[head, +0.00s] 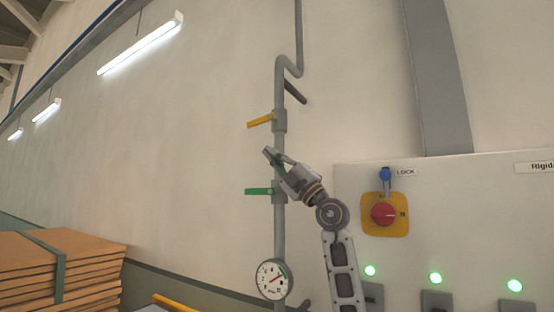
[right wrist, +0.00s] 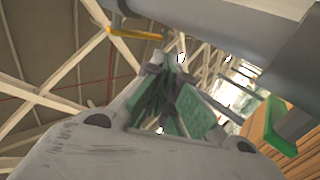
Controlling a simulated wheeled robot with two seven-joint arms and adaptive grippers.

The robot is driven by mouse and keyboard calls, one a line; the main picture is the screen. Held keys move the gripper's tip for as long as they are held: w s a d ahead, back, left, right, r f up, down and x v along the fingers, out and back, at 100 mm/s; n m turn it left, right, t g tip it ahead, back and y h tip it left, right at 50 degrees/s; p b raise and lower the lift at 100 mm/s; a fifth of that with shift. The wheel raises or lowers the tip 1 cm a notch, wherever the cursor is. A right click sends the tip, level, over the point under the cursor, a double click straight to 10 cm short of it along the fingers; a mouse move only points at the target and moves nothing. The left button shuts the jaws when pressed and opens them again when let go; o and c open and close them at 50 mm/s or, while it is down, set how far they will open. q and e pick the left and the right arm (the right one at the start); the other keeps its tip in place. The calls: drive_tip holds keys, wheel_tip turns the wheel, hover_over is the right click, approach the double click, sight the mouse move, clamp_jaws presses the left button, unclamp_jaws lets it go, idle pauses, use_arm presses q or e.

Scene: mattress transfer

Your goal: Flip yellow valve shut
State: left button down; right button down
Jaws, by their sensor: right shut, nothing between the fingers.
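The yellow valve handle (head: 261,120) sticks out to the left from a grey vertical pipe (head: 280,90), roughly sideways with its free end slightly lower. It also shows at the top of the right wrist view (right wrist: 135,33). My right gripper (head: 270,153) is shut and empty. It is just below the yellow handle, in front of the pipe and pointing up and left, and looks apart from the handle. Its fingers with green pads show in the right wrist view (right wrist: 170,95). My left gripper is not in view.
A green valve handle (head: 259,191) sticks out left lower on the pipe, below my gripper. A pressure gauge (head: 271,279) is under it. A control panel (head: 450,230) with a red knob (head: 383,213) is at right. Stacked boards (head: 60,265) stand at lower left.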

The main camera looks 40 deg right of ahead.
drive_tip(key=shift+s+d+f, duration=0.15)
drive_tip(key=shift+s+f, duration=0.25)
drive_tip(key=shift+s, duration=0.05)
idle(0.3)
